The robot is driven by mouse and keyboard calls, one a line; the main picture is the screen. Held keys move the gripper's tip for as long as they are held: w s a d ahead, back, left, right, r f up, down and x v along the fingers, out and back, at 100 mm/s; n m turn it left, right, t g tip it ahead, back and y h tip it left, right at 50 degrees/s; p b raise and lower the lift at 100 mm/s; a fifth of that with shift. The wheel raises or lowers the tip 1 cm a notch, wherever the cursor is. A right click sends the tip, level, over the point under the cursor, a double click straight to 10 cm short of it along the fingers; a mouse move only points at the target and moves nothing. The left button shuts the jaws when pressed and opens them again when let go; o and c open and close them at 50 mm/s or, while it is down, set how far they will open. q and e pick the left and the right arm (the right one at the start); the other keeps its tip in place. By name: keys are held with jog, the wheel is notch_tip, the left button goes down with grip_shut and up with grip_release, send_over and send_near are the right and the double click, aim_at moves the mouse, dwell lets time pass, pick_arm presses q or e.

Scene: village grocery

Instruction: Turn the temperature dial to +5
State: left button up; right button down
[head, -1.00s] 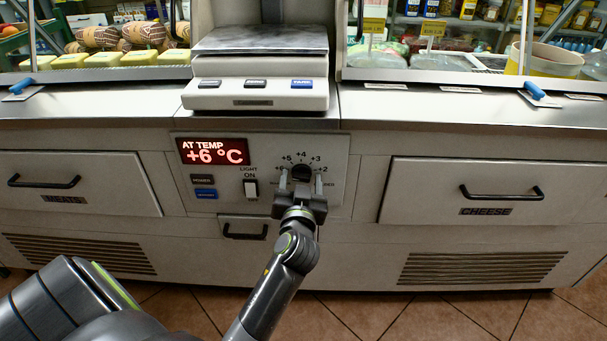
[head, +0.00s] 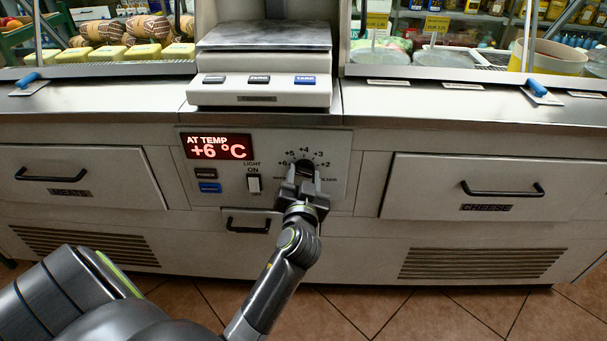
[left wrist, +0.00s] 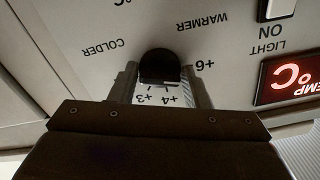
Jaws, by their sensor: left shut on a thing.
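The dark round temperature dial (head: 304,166) sits on the pale control panel, with marks from +2 to +6 around its upper side. My left gripper (head: 303,178) has its fingers on both sides of the dial and is shut on it. The left wrist view shows the dial (left wrist: 159,67) upside down between the fingers (left wrist: 160,84). There +3, +4 and +6 show, and the right-hand finger seems to cover +5. I cannot tell for sure where the dial points. The red display (head: 218,147) reads AT TEMP +6 °C. My right gripper is not in view.
A light switch (head: 254,184) and two buttons, one blue (head: 209,188), are left of the dial. A small drawer handle (head: 248,226) is below. A scale (head: 260,90) stands on the counter above. Drawers flank the panel. The floor in front looks clear.

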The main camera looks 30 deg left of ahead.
pick_arm(q)
jog(key=shift+r+m, duration=0.1)
jog(key=shift+m, duration=0.3)
jog(key=shift+m+p, duration=0.4)
jog(key=shift+p, duration=0.05)
jog(key=shift+m+p, duration=1.05)
jog(key=shift+m, duration=1.15)
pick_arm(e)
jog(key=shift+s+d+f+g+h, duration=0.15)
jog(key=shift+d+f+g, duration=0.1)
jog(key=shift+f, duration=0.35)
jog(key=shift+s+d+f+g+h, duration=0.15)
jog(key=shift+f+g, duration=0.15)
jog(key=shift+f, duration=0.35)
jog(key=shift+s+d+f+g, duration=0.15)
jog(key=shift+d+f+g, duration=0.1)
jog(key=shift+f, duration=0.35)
pick_arm(q)
jog(key=o, duration=0.9)
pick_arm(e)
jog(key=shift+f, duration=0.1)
pick_arm(q)
jog(key=shift+s, duration=0.1)
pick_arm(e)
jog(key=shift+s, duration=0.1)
